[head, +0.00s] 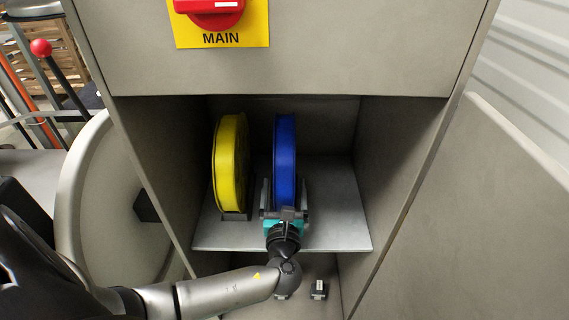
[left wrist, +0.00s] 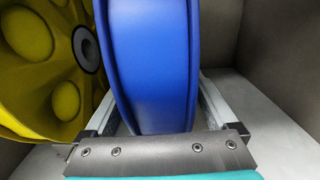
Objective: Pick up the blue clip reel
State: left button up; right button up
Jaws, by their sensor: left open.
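The blue clip reel (head: 285,155) stands upright on edge on a grey shelf (head: 340,215) inside an open cabinet. It also fills the middle of the left wrist view (left wrist: 152,60). My left gripper (head: 285,195) is in front of the reel with its two fingers open, one on each side of the reel's lower part. In the left wrist view the fingers (left wrist: 155,115) run along both sides of the reel, and small gaps seem to show beside it. The fingertips are hidden behind the reel. My right gripper is in neither view.
A yellow reel (head: 230,163) stands upright on the shelf just left of the blue one, close to my left finger. The cabinet's side walls and upper panel with a red MAIN switch (head: 210,8) frame the opening. Shelf room is free on the right.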

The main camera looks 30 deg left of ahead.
pick_arm(q)
jog(key=shift+w+a, duration=0.3)
jog(key=shift+w, duration=0.2)
grip_shut()
dwell(0.4)
